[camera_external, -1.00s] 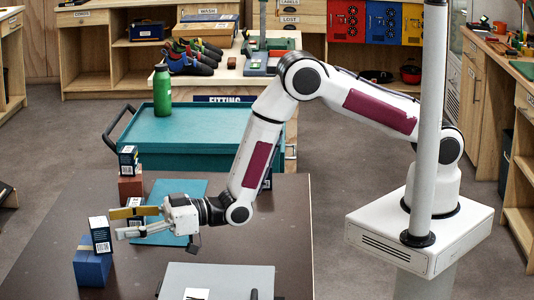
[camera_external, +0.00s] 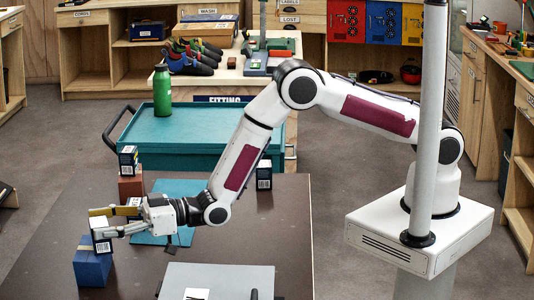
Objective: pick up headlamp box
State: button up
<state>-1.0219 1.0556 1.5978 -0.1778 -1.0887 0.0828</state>
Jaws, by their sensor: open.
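Several small dark-and-white boxes stand on the table, and their labels are too small to tell which is the headlamp box. One small box (camera_external: 102,244) stands upright on a blue block (camera_external: 92,269) at the left. My gripper (camera_external: 97,223) is level and open at this box, with one finger beyond it and the other across its near side. The fingers hide part of the box; I cannot tell whether they touch it. Another box (camera_external: 128,158) stands on a red-brown brick (camera_external: 130,188), and one more box (camera_external: 264,180) stands at the back right.
A further small box (camera_external: 134,205) is partly hidden behind my gripper, near a teal mat (camera_external: 185,188). A grey board (camera_external: 220,279) lies at the table's front. A teal cart (camera_external: 200,132) with a green bottle (camera_external: 162,90) stands behind. The table's right side is clear.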

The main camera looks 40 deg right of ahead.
aim_at(101, 222)
jog(key=shift+c, duration=0.4)
jog(key=c, duration=1.3)
jog(key=shift+r, duration=0.15)
jog(key=shift+r, duration=4.9)
jog(key=shift+a, duration=0.1)
